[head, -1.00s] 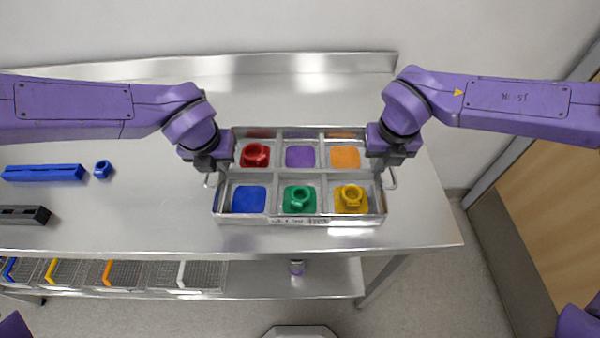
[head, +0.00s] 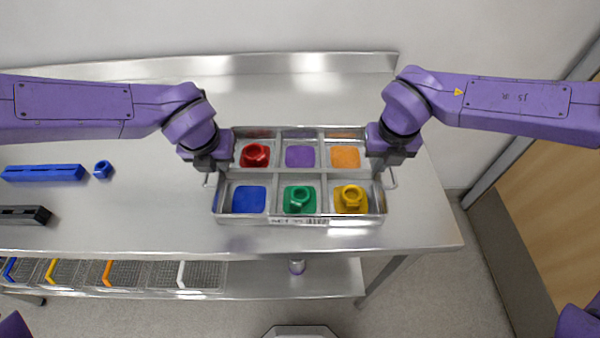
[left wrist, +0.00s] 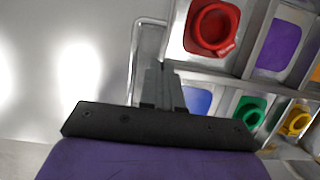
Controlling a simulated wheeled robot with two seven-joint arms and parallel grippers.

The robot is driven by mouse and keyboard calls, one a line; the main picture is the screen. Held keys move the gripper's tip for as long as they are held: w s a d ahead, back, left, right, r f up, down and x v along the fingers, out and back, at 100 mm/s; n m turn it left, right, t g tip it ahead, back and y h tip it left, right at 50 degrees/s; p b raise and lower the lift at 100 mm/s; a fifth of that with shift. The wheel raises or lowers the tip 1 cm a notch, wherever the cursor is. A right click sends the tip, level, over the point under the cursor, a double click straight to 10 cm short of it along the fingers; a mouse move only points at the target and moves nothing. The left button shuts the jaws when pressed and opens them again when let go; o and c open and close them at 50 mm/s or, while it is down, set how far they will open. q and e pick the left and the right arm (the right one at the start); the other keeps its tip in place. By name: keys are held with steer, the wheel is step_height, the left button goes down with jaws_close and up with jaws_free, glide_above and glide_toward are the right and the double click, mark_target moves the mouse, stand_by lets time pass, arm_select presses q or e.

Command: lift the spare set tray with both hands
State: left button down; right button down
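The spare set tray (head: 300,222) is a metal tray with six compartments, resting on the table. Its pads are red, purple and orange at the back, and blue, green and yellow at the front. My left gripper (head: 207,165) is at the tray's left handle (head: 208,182). In the left wrist view its fingers (left wrist: 160,85) point down close together beside the wire handle (left wrist: 134,60). Whether the bar is between them is hidden. My right gripper (head: 385,162) is at the right handle (head: 392,180). Its fingertips are too small to judge.
Red (head: 255,155), green (head: 299,198) and yellow (head: 350,198) parts sit in the tray. A blue bar (head: 43,172), blue ring (head: 103,169) and dark block (head: 24,215) lie at left. Wire baskets (head: 120,274) stand on the lower shelf. The wall is behind the table.

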arm_select(q)
steer(key=shift+r, duration=0.1)
stand_by(0.7)
